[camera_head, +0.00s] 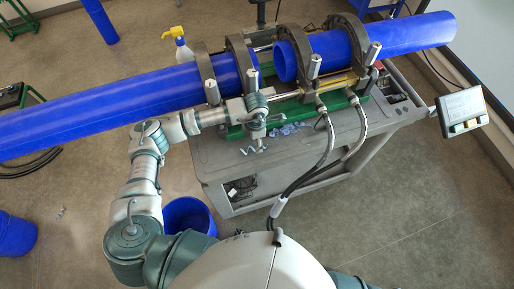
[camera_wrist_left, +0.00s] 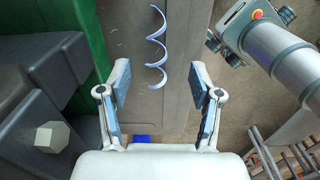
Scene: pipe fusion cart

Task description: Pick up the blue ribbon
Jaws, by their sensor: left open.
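A pale blue ribbon (camera_wrist_left: 157,48), curled like a spiral, lies on the grey cart top in the left wrist view. In the head view, a small curl of the ribbon (camera_head: 248,150) shows near the cart's front edge, beside my left gripper (camera_head: 258,146). In the left wrist view my left gripper (camera_wrist_left: 158,88) is open and empty. Its two fingers point at the cart top, and the ribbon lies beyond the fingertips, roughly in line with the gap between them. My right gripper is not in view.
The grey cart (camera_head: 225,160) carries a green-based clamp machine holding two blue pipes (camera_head: 110,103). More blue shavings (camera_head: 290,129) lie right of the gripper. Hoses (camera_head: 330,140) hang over the cart's front. A blue bin (camera_head: 190,214) stands on the floor, left of the cart.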

